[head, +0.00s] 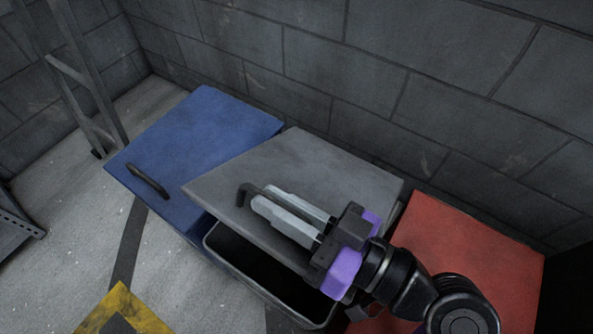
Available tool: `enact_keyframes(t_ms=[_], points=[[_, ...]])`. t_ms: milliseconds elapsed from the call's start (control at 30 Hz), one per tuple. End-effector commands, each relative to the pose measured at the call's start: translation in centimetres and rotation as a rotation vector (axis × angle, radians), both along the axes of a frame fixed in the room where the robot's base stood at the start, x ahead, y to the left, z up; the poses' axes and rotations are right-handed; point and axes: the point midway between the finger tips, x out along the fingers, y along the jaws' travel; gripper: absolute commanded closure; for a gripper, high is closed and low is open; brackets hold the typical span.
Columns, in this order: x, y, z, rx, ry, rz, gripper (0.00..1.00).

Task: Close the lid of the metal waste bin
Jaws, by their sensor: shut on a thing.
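The grey metal waste bin (267,289) stands in the middle of the row. Its grey lid (290,157) is tilted partly open, with a dark gap between the lid's front edge and the bin rim. A dark handle (245,190) sticks out of the lid near its front edge. My gripper (263,197) reaches in from the lower right, above the lid's front. Its two pale fingers are shut on the handle, one on each side. The fingers and the purple-and-black gripper body hide most of the handle and part of the lid's right front edge.
A blue bin lid (200,140) with a black handle is close on the left, and a red bin lid (470,255) is close on the right. A block wall (430,80) stands behind. A ladder-like frame (75,75) stands at the far left. Floor at the lower left is open.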

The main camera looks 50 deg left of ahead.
Motion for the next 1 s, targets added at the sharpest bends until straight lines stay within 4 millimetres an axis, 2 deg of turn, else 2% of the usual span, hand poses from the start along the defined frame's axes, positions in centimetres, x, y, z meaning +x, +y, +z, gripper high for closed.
enact_keyframes(t_ms=[33,300,533,933,967,1000], points=[[-0.4,-0.3,-1.8,-0.003,0.003,-0.008,1.00],[-2.2,-0.7,-4.6,-0.001,0.004,-0.007,1.00],[-2.7,-0.8,-5.4,0.000,0.003,-0.009,1.00],[-2.7,-0.9,-5.4,0.000,0.004,-0.008,1.00],[-2.7,-0.9,-5.4,0.000,0.004,-0.008,0.84],[-2.7,-0.9,-5.4,0.000,0.004,-0.008,0.77]])
